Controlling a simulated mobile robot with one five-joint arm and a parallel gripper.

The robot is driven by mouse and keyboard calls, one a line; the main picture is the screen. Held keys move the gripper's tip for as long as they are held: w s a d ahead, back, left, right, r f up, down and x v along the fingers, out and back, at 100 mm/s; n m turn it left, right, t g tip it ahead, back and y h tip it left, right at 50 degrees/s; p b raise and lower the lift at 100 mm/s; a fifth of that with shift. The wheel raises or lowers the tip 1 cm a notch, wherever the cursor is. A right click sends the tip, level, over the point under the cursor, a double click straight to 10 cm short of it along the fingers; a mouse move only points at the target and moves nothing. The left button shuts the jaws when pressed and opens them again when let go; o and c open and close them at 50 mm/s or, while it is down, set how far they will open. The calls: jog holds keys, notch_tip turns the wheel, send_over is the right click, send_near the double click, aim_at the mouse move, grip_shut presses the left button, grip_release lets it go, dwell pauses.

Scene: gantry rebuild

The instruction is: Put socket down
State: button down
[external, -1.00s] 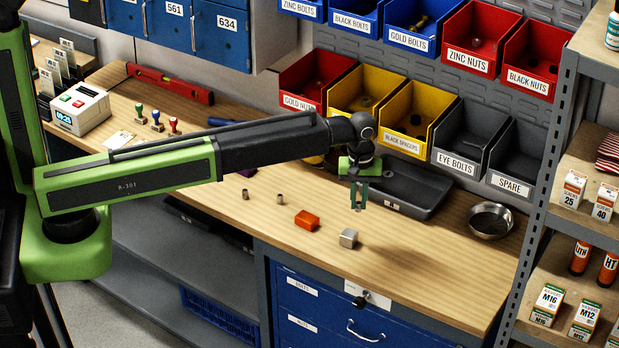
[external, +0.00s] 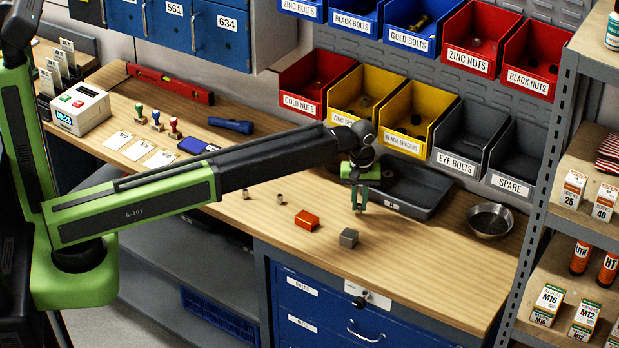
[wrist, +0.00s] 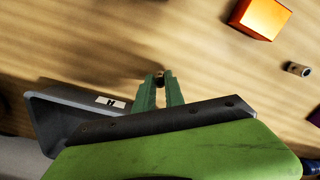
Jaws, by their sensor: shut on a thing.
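My gripper (external: 360,203) is above the bench to the left of the dark grey tray's front part, pointing down. In the wrist view its green fingers (wrist: 160,88) are close together on a small dark socket (wrist: 160,77), of which only the end shows at the tips. The held socket cannot be made out clearly in the external view. The gap between it and the bench is hard to judge. Two other small metal cylinders (external: 245,194) stand on the bench left of the orange block; one shows in the wrist view (wrist: 297,69).
An orange block (external: 307,219) and a grey block (external: 349,238) lie on the wooden bench (external: 430,255) in front of my gripper. The dark grey tray (external: 425,193) is close by. A metal bowl (external: 490,220) stands right. Wall bins (external: 409,118) are behind.

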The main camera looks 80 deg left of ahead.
jog(key=shift+f, duration=0.5)
jog(key=c, duration=1.9)
grip_release()
jog(key=shift+f, duration=0.1)
jog(key=o, duration=0.5)
jog(key=shift+r, duration=0.2)
notch_tip(320, 180, up, 12)
jog(key=p, duration=1.2)
